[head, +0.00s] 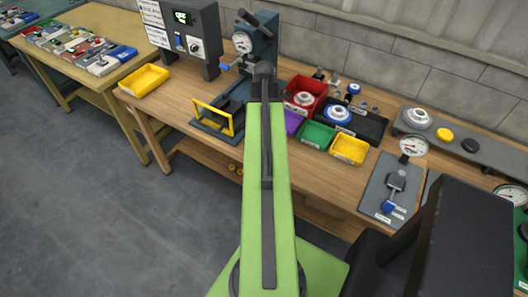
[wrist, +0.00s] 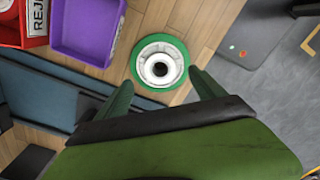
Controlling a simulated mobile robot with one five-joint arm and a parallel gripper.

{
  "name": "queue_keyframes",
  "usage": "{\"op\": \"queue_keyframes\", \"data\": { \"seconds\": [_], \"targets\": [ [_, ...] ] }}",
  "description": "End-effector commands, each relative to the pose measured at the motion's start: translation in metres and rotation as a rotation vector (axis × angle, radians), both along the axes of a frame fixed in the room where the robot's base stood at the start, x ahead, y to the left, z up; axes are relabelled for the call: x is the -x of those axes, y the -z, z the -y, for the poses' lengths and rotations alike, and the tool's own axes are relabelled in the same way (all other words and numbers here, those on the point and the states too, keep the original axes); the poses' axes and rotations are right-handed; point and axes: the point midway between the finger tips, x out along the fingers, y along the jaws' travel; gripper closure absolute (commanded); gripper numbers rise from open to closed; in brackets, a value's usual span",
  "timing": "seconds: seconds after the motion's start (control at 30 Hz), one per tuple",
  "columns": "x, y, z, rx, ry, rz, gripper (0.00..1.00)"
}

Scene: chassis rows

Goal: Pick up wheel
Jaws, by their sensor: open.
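A wheel (wrist: 160,62) with a green rim, a pale hub and a dark centre hole lies flat on the wooden bench in the wrist view. My gripper (wrist: 161,79) is open, with its two green fingers apart on the near left and near right of the wheel. Nothing is between the fingertips except the wheel's near edge as seen from the wrist; I cannot tell the height above it. In the head view, my green arm covers the spot, and neither this wheel nor my fingertips can be made out.
A purple bin (wrist: 88,28) and a red bin (wrist: 10,28) stand left of the wheel. Green (head: 317,135) and yellow (head: 349,150) bins stand right of my arm. A press (head: 257,45) with a yellow frame (head: 214,119) is beside it.

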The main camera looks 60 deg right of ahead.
Motion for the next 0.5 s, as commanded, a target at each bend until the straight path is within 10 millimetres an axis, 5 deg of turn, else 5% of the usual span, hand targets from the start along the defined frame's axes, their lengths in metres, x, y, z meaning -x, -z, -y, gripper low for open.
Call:
{"op": "queue_keyframes", "data": {
  "seconds": [0.27,0.5],
  "targets": [
    [0.0,0.014,0.0,0.0,0.001,0.0,0.21],
    [-0.001,0.055,-0.001,0.0,0.001,0.0,0.21]
  ]
}}
